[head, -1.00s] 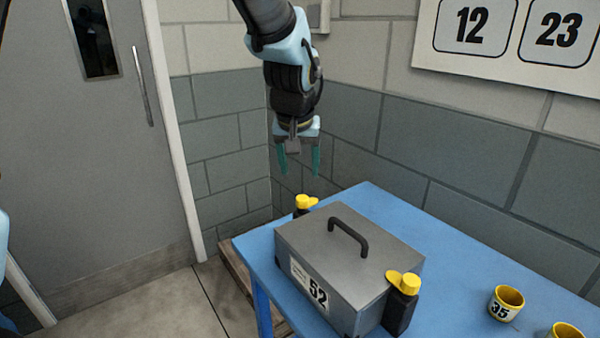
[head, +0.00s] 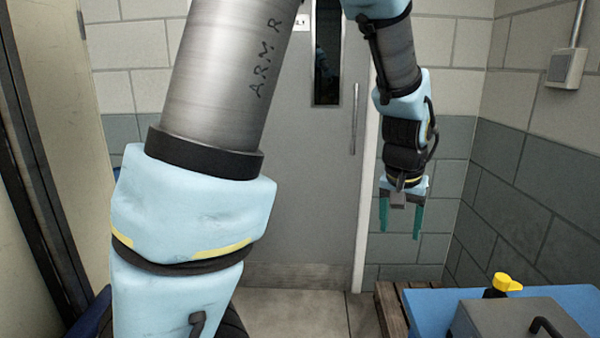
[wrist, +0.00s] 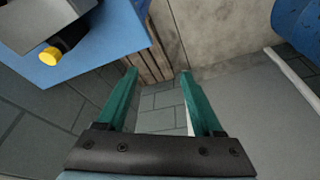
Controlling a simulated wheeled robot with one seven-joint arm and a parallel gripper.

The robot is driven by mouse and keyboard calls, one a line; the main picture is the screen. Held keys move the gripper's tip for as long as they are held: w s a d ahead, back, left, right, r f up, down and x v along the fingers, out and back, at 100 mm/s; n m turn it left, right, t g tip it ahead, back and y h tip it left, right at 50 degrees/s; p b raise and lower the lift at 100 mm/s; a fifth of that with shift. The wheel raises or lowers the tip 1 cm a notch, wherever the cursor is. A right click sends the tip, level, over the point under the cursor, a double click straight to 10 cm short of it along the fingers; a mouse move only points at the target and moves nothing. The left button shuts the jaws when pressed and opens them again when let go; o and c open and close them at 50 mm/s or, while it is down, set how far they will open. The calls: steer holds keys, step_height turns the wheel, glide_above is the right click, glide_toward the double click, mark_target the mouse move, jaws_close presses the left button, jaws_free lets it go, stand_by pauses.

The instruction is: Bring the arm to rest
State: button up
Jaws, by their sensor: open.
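My gripper (head: 402,225) hangs in the air with its fingers pointing down, to the left of and above the blue table. Its two green fingers are apart with nothing between them. In the wrist view the open gripper (wrist: 157,75) shows over floor and wall, with the table corner off to the upper left. My arm's large upper link fills the left and middle of the head view.
The blue table (head: 430,300) at lower right bears a grey case (head: 505,322) with a black handle and a yellow-capped bottle (head: 505,283). A wooden pallet (head: 388,308) lies beside it. A grey door (head: 300,220) stands behind my arm. Open floor (head: 300,310) lies before the door.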

steer(key=s+a+f+n, duration=0.1)
steer(key=a+n, duration=0.1)
steer(key=a, duration=1.2)
steer(key=s+a+f+n+g+y, duration=0.1)
steer(key=s+a+n, duration=0.1)
steer(key=a, duration=1.1)
steer(key=shift+s+a+f+n+y, duration=0.2)
steer(key=shift+a+f+n+y, duration=0.1)
steer(key=shift+a+f+n, duration=0.15)
